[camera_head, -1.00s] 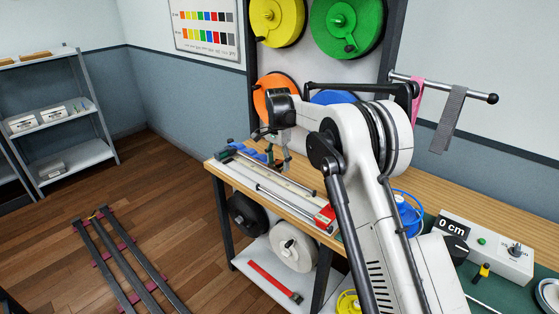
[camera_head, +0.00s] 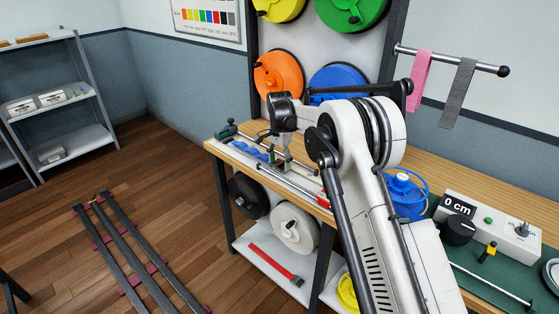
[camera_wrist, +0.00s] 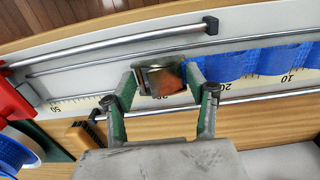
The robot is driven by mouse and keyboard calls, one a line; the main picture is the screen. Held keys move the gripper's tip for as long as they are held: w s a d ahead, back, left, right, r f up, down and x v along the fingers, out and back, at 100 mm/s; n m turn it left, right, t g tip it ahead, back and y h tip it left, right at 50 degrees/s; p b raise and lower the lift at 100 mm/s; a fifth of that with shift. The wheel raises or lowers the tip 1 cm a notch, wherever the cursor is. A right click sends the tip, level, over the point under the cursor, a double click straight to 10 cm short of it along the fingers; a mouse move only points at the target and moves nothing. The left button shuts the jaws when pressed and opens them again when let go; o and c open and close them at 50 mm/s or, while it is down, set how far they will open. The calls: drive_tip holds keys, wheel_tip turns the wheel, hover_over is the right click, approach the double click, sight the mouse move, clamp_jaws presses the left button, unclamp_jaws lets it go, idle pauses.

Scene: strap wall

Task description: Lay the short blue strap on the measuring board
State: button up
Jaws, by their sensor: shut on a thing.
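The short blue strap (camera_head: 249,151) lies in ripples on the left part of the measuring board (camera_head: 305,189). In the wrist view the blue strap (camera_wrist: 270,63) runs along the scale to the right of my gripper. My gripper (camera_wrist: 162,80) is over the middle of the board, with its green fingers closed around a dark, shiny end piece at the strap's left end. The strap's exact join to that piece is partly hidden by the right finger. In the head view my gripper (camera_head: 284,164) is low over the board.
Steel rods (camera_wrist: 130,42) run along the board. A red block (camera_head: 324,200) is at its right end. A blue spool (camera_head: 405,192) and a control box reading 0 cm (camera_head: 490,228) stand further right. Pink (camera_head: 420,82) and grey (camera_head: 458,92) straps hang from a bar.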

drive_tip(key=shift+f, duration=0.4)
drive_tip(key=o, duration=1.3)
drive_tip(key=shift+o, duration=0.2)
wheel_tip(320, 180, up, 12)
